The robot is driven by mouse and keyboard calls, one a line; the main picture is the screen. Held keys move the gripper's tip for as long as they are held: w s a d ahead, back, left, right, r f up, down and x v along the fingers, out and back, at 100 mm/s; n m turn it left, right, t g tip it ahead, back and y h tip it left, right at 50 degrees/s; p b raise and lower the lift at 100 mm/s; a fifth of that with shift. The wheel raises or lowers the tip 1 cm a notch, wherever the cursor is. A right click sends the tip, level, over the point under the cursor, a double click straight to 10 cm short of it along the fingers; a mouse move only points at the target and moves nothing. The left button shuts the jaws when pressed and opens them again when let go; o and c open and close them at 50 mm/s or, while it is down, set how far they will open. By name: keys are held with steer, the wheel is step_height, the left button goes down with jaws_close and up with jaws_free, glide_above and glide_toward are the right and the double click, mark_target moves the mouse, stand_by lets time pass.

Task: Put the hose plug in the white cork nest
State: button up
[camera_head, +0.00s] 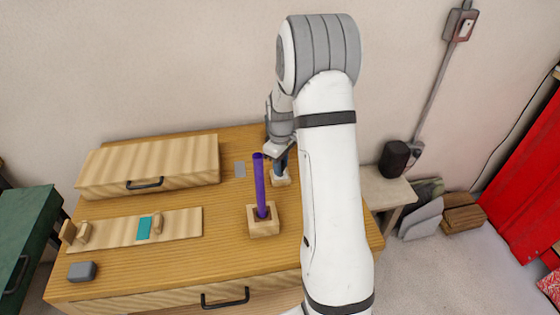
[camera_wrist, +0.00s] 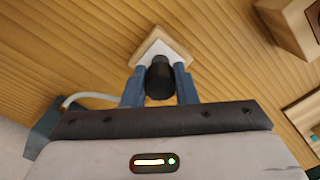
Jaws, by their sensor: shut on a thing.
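The hose plug (camera_wrist: 159,80) shows in the wrist view as a dark, short cylinder between the two blue fingers of my gripper (camera_wrist: 159,72). My gripper is shut on it. The white cork nest (camera_wrist: 163,45) is a small wooden block with a white top, directly beyond the plug in the wrist view. The plug overlaps the nest there, and I cannot tell whether it touches or sits in it. In the head view my gripper (camera_head: 281,160) is just over the nest (camera_head: 281,180) at the back of the table, and the plug is mostly hidden.
A tall purple rod (camera_head: 260,187) stands in a wooden block (camera_head: 264,229) in front of the nest. A wooden box (camera_head: 150,165) and a plank with a teal patch (camera_head: 144,228) lie left. A grey block (camera_head: 82,271) is at the front left. Bare tabletop lies between.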

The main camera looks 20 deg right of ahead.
steer(key=shift+f, duration=0.65)
steer(key=shift+f+b, duration=0.35)
steer(key=shift+b, duration=0.3)
stand_by(0.9)
steer(key=shift+r, duration=0.2)
steer(key=shift+r+p, duration=0.5)
steer(key=shift+r, duration=0.1)
stand_by(0.7)
steer(key=shift+f+b, duration=0.75)
steer(key=shift+f, duration=0.05)
steer(key=shift+r, duration=0.2)
steer(key=shift+r+p, duration=0.45)
steer(key=shift+r, duration=0.05)
steer(key=shift+r, duration=0.15)
